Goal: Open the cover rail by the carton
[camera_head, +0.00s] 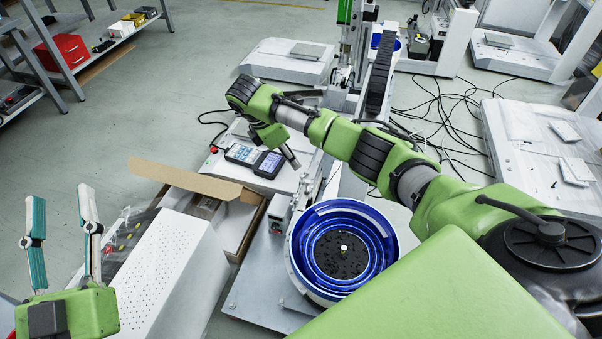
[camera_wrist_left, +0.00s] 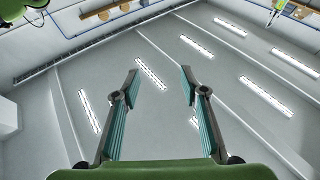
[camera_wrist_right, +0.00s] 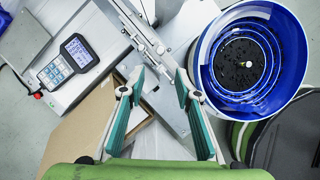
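The open brown carton (camera_head: 225,188) stands left of the blue-rimmed bowl; its flap (camera_wrist_right: 75,140) shows in the right wrist view. A pale metal rail (camera_wrist_right: 142,35) runs diagonally between the carton and the bowl there; I cannot tell whether it is the cover rail or whether it is open. My right gripper (camera_wrist_right: 160,71) is open and empty, its fingertips over the rail's lower end; contact is unclear. My left gripper (camera_head: 61,194) is open and empty at the far left, pointing up; the left wrist view shows ceiling lights.
The blue-rimmed bowl feeder (camera_head: 342,250) stands close right of the rail. A handheld keypad unit (camera_head: 256,160) lies behind the carton. A long white perforated box (camera_head: 165,255) stands between my left gripper and the carton. Loose cables lie on the floor at the right.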

